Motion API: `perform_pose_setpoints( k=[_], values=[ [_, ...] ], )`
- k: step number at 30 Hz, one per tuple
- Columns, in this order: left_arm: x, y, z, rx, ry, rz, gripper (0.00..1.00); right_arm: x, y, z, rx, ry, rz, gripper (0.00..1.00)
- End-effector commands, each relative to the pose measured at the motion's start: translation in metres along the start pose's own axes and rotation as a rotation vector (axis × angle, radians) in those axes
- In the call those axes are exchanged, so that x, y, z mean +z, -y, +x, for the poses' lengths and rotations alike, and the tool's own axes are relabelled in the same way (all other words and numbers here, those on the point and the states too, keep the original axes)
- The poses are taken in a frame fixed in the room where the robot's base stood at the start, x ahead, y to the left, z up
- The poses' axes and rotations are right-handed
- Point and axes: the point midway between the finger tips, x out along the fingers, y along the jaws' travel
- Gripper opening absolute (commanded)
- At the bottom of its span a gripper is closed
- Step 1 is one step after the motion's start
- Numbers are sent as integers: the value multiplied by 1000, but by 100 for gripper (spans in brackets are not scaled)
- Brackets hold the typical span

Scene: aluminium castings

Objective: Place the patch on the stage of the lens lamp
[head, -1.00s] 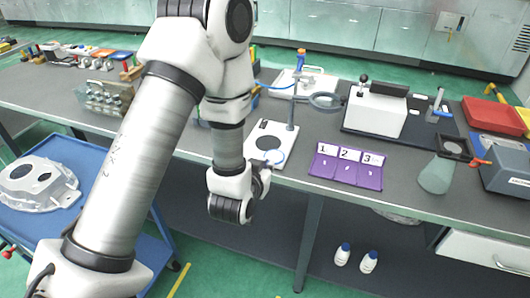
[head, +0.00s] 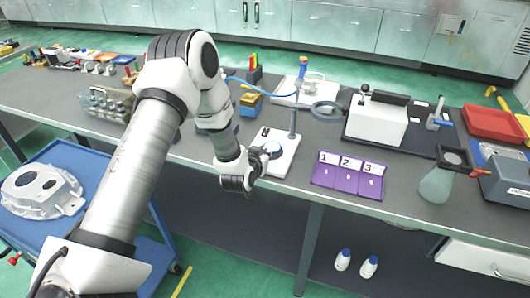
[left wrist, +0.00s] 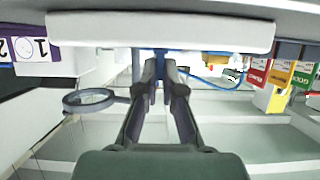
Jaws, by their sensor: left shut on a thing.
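The lens lamp has a white base (head: 288,158), an upright post and a round lens ring (head: 326,111) on a side arm. Its base edge (left wrist: 160,32) and its ring (left wrist: 88,100) show upside down in the left wrist view. The gripper's fingers (left wrist: 165,65) are shut. My right gripper is not in view.
A purple board (head: 347,181) numbered 1, 2, 3 lies right of the lamp. Behind it stands a white box device (head: 376,120). A yellow-and-blue block (head: 250,103) is behind the lamp. A red tray (head: 494,124) is at the far right.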

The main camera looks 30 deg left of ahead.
Motion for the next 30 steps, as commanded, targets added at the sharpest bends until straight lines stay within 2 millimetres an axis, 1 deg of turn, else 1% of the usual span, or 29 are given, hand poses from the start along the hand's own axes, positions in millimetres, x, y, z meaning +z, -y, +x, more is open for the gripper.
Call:
perform_pose_setpoints(
  k=[6,9,17,20,23,26,30],
  values=[
    [5,0,2,0,0,0,0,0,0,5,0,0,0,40],
    [4,0,2,0,0,0,31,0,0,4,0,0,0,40],
    [4,0,1,0,0,0,31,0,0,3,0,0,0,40],
    [-3,0,-1,0,-1,0,31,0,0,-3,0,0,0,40],
    [1,0,-14,-1,0,-3,31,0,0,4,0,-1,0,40],
    [2,0,-37,0,2,-3,31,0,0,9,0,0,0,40],
    [2,0,-75,0,0,-5,31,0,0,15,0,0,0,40]
  ],
)
